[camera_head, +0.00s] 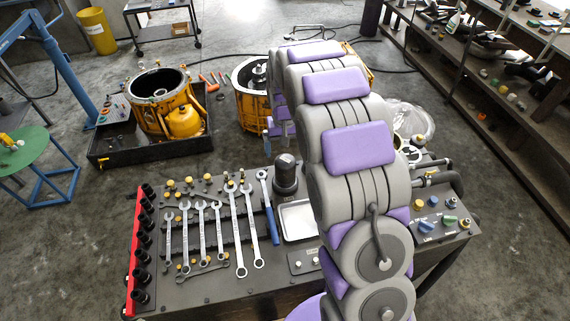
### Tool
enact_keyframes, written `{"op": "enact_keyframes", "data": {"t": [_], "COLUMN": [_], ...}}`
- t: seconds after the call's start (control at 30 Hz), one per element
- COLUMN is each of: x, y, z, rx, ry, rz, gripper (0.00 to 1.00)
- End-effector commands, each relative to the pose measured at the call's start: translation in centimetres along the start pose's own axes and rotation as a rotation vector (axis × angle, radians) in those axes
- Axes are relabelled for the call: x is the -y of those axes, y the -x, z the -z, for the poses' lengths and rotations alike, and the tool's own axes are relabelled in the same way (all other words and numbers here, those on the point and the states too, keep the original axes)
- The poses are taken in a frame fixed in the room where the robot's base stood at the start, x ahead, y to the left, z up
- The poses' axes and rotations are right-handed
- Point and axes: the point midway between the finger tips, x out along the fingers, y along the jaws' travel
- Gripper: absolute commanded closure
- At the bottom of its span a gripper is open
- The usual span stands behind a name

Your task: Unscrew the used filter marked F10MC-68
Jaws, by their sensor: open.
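No marking F10MC-68 is legible, so I cannot tell which thing is the used filter. A yellow canister (184,122) sits against a yellow round housing (146,115) in the black tray at the left. A second yellow housing (250,105) stands at the back middle, partly behind my arm. A dark upright cylinder (286,174) stands on the bench, left of my arm. My gripper (272,130) shows only in part beside the second housing, at the far end of my purple and grey arm. It is open; its fingertips are mostly hidden and I see nothing held.
The dark bench (215,283) holds several wrenches (234,225), a red socket rack (134,250), a white tray (298,221) and coloured knobs (438,224). A shelf (480,95) lines the right. A green stool (25,152) stands left. Hoses lie on the floor behind.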

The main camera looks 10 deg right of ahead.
Motion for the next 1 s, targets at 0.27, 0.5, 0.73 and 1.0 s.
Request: {"op": "enact_keyframes", "data": {"t": [0.27, 0.5, 0.73, 1.0], "x": [-0.1, -0.1, 0.0, 0.0], "y": [-0.1, -0.1, -3.9, -7.0], "z": [0.0, 0.0, 0.0, -0.1], "rx": [-0.002, -0.001, 0.002, 0.003], "ry": [-0.381, -0.712, -0.732, -0.731], "rz": [-0.001, -0.002, 0.0, -0.001], "gripper": [0.02, 0.02, 0.02, 0.02]}}
